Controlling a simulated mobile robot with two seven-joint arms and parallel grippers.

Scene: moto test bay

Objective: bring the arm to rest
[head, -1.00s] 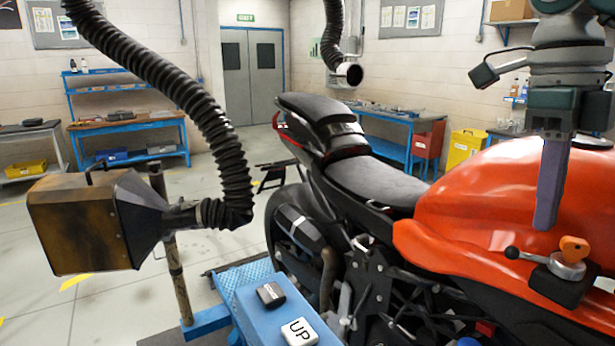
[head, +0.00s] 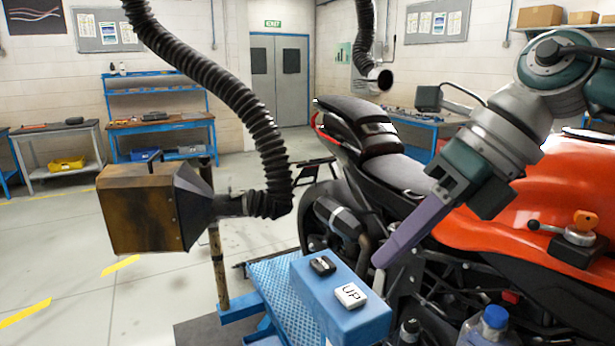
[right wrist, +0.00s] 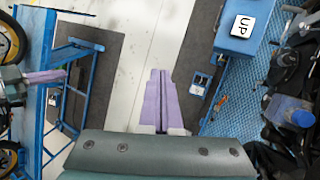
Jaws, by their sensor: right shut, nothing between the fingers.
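My right gripper (head: 382,262) is at the end of the arm that comes in from the right in the head view. Its purple fingers slant down and left, in front of the motorcycle (head: 490,220) and to the right of the blue box with the UP button (head: 350,295). In the right wrist view the fingers (right wrist: 158,85) lie side by side, shut and empty. Another gripper with purple fingers, my left one (right wrist: 62,75), shows at the left edge of the right wrist view. Its jaw opening is too small to judge.
An exhaust box (head: 140,215) hangs on a black hose at the left. A blue-capped bottle (head: 490,330) stands low near the motorcycle. In the right wrist view a blue frame (right wrist: 85,85) stands at the left. Open floor (head: 80,270) lies at the head view's left.

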